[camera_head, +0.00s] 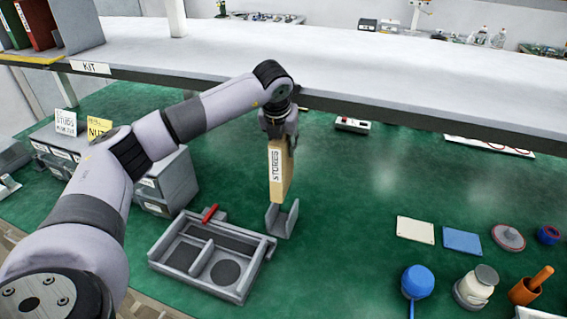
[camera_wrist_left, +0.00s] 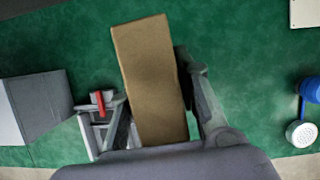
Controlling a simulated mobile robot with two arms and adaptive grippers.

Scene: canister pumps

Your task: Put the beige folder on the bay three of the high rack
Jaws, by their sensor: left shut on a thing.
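The beige folder (camera_head: 280,172) hangs upright in my left gripper (camera_head: 279,135), with a label on its spine. In the left wrist view the folder (camera_wrist_left: 155,80) fills the space between the fingers of my left gripper (camera_wrist_left: 157,95), which is shut on it. Its lower end is at a small grey holder (camera_head: 283,221) on the green bench; I cannot tell whether it touches. The high rack (camera_head: 400,72) is a long pale shelf behind the arm. Its bays are only partly seen at the upper left, with a KIT label (camera_head: 90,67). My right gripper is out of view.
A red folder (camera_head: 36,25) and a grey divider (camera_head: 80,27) stand on the rack's left end. Drawer units (camera_head: 172,183) stand left.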

